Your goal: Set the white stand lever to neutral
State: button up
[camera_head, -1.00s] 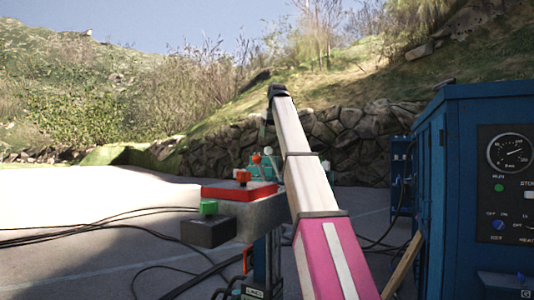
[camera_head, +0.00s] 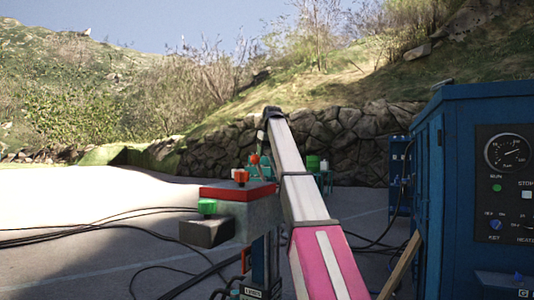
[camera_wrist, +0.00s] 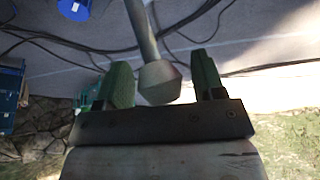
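In the wrist view a pale grey lever (camera_wrist: 143,32) with a faceted knob (camera_wrist: 159,82) runs down from the top edge. My gripper (camera_wrist: 163,66) is open, with one green finger on each side of the knob. Gaps show on both sides of the knob, so neither finger appears to touch it. In the head view my gripper (camera_head: 268,114) is at the far end of my arm, small and dark. A thin pale lever (camera_head: 262,136) shows just below it. My arm hides part of the area behind it, and the lever's base is unclear.
A grey box with a red top (camera_head: 237,190) stands left of my arm, carrying an orange knob (camera_head: 240,176); a green knob (camera_head: 207,207) sits lower. A large blue cabinet (camera_head: 455,180) stands close on the right. Black cables (camera_head: 90,225) lie on the ground. A stone wall is behind.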

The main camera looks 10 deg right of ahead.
jog(key=c, duration=1)
jog(key=s+d+t+y, duration=0.1)
jog(key=d, duration=0.1)
jog(key=s+d+r+t+y, duration=0.1)
jog(key=s, duration=0.1)
jog(key=shift+d+y, duration=0.3)
jog(key=shift+d, duration=0.05)
jog(key=shift+s+d+r+m+t+y, duration=0.15)
jog(key=shift+s+d+m+t+y, duration=0.15)
jog(key=shift+d+t+y, duration=0.25)
jog(key=o, duration=1.3)
jog(key=shift+c, duration=0.2)
jog(key=v, duration=1)
jog(key=shift+s+r, duration=0.2)
jog(key=shift+r, duration=0.1)
